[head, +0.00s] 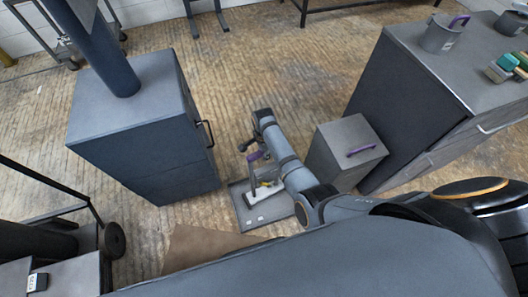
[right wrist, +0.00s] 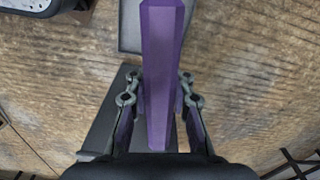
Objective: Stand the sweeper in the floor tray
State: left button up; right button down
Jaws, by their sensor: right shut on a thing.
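The sweeper has a purple handle (head: 257,155), which fills the middle of the right wrist view (right wrist: 162,70). My right gripper (head: 248,147) is shut on this handle, with a finger on each side of it in the wrist view (right wrist: 160,108). A pale block with a yellow bit (head: 265,190) shows below the handle; I cannot tell whether it is part of the sweeper. The grey floor tray (head: 255,221) lies flat under and around it. I cannot tell whether the sweeper touches the tray. My right forearm hides the tray's right side. My left gripper is not in view.
A dark cabinet (head: 145,135) stands to the left. A counter (head: 425,110) at right holds a bucket (head: 440,38) and sponges (head: 503,68). Brown sheet (head: 205,245) lies in front. Floor behind is clear.

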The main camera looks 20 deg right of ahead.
jog(key=shift+w+f, duration=0.15)
jog(key=shift+f, duration=0.45)
dwell(0.6)
jog(key=c, duration=1.2)
grip_release()
jog(key=shift+o, duration=0.6)
jog(key=shift+f, duration=0.1)
jog(key=shift+s+b, duration=0.25)
jog(key=shift+b, duration=0.05)
notch_tip(320, 180, up, 8)
jog(key=shift+w+f, duration=0.1)
jog(key=shift+f, duration=0.1)
